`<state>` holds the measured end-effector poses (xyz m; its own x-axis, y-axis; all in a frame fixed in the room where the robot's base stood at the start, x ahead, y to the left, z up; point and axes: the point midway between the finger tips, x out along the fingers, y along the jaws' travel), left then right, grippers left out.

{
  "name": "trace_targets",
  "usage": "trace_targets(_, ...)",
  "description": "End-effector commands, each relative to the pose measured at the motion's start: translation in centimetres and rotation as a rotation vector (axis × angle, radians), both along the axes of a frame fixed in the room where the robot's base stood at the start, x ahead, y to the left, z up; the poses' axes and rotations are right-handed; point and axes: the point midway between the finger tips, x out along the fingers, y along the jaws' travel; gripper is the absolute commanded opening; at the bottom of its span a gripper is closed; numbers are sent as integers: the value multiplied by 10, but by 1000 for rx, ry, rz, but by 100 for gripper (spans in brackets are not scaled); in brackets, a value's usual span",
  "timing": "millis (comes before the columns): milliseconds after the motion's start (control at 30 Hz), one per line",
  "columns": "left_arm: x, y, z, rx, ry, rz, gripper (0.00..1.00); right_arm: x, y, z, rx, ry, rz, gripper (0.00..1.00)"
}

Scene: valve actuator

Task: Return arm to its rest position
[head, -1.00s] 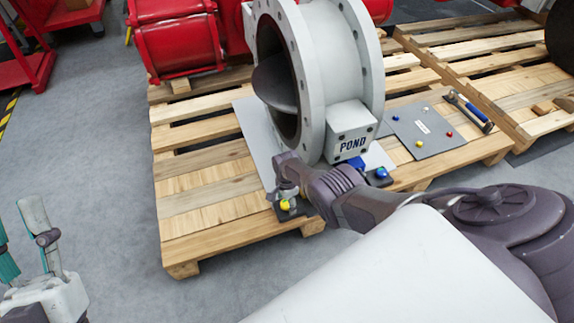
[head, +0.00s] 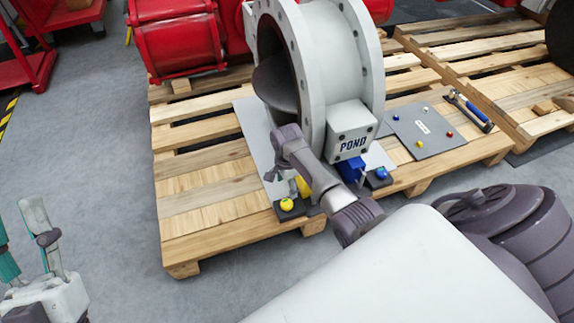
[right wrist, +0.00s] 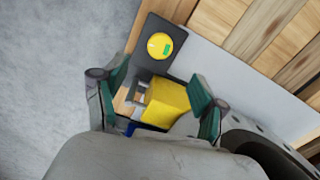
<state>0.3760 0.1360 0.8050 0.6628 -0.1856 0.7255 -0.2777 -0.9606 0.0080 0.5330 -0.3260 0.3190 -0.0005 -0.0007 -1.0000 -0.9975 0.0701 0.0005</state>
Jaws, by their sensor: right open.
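My right gripper (head: 284,183) hangs over the front edge of the pallet, in front of the grey valve (head: 340,60). In the right wrist view my right gripper (right wrist: 158,76) is open, its teal-padded fingers apart. A yellow block (right wrist: 166,102) shows between them in that picture; no grip on it is visible. A yellow ball on a dark base (right wrist: 160,46) lies just beyond the fingertips. The ball also shows in the head view (head: 286,203). My left gripper (head: 40,240) is at the lower left, partly cut off, far from the pallet.
The POND box (head: 351,130) is on the valve's side, with a blue part (head: 352,169) below it. A blue ball (head: 381,173) sits on a dark base. Clear floor (head: 110,170) is left of the pallet.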

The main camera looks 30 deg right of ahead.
Motion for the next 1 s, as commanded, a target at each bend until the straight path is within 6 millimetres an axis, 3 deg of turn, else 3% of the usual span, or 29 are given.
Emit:
trace_targets(200, 0, 0, 0, 0, 0, 0, 40, 0, -1, 17, -1, 0, -1, 71)
trace_targets(767, 0, 0, 0, 0, 0, 0, 40, 0, 0, 18, -2, -5, 3, 71)
trace_targets(867, 0, 0, 0, 0, 0, 0, 40, 7, 3, 18, -18, -69, 63, 71)
trace_targets(1000, 0, 0, 0, 0, 0, 0, 40, 35, 24, 31, -103, -354, 325, 71)
